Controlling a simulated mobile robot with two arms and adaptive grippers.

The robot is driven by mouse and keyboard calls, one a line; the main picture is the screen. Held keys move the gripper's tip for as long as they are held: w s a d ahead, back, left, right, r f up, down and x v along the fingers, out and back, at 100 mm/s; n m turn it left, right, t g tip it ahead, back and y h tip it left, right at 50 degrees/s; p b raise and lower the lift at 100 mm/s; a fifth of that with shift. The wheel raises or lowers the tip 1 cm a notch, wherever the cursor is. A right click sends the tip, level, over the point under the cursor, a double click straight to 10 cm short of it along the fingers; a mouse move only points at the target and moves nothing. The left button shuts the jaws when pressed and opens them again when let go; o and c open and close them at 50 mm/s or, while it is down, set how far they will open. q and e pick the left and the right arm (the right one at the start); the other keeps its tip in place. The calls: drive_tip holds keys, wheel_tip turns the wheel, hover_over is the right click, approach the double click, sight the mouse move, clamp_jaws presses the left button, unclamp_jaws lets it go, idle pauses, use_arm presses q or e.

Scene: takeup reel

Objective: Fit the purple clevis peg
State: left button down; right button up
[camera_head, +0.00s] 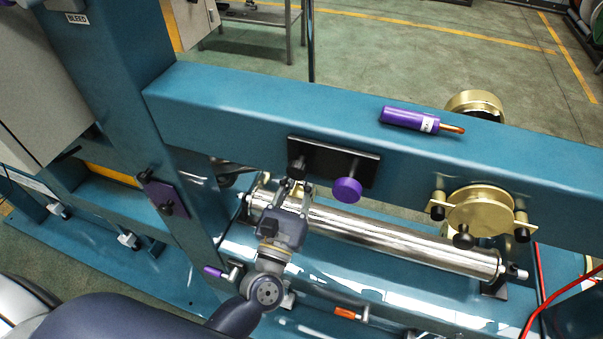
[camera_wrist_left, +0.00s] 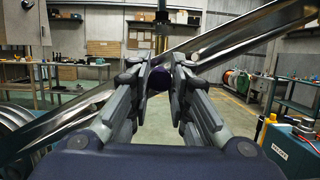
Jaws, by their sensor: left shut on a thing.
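My left gripper (camera_head: 294,188) reaches up from below to just under the black plate on the teal beam, in front of the steel roller. In the left wrist view its fingers (camera_wrist_left: 159,77) are closed around a dark purple round piece (camera_wrist_left: 157,78), seen end on. This looks like the purple clevis peg; its length is hidden, and I cannot make it out in the head view. A purple handle with a brass tip (camera_head: 403,118) lies on top of the beam. A purple knob (camera_head: 347,190) sticks out of the black plate (camera_head: 330,160). My right gripper is not in view.
The teal beam (camera_head: 240,110) crosses above the steel roller (camera_head: 400,245). A black knob (camera_head: 297,167) sits close to my left fingertips. A brass flange (camera_head: 478,212) is at the right. A purple grip (camera_head: 213,272) shows low, left of my wrist. Red cable (camera_head: 540,305) hangs at lower right.

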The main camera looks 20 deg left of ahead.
use_arm(q)
drive_tip(key=shift+w, duration=0.55)
drive_tip(key=c, duration=1.4)
unclamp_jaws()
drive_tip(key=o, duration=0.5)
drive_tip(key=b+v, duration=0.2)
drive_tip(key=v, duration=0.4)
drive_tip(key=shift+b, duration=0.35)
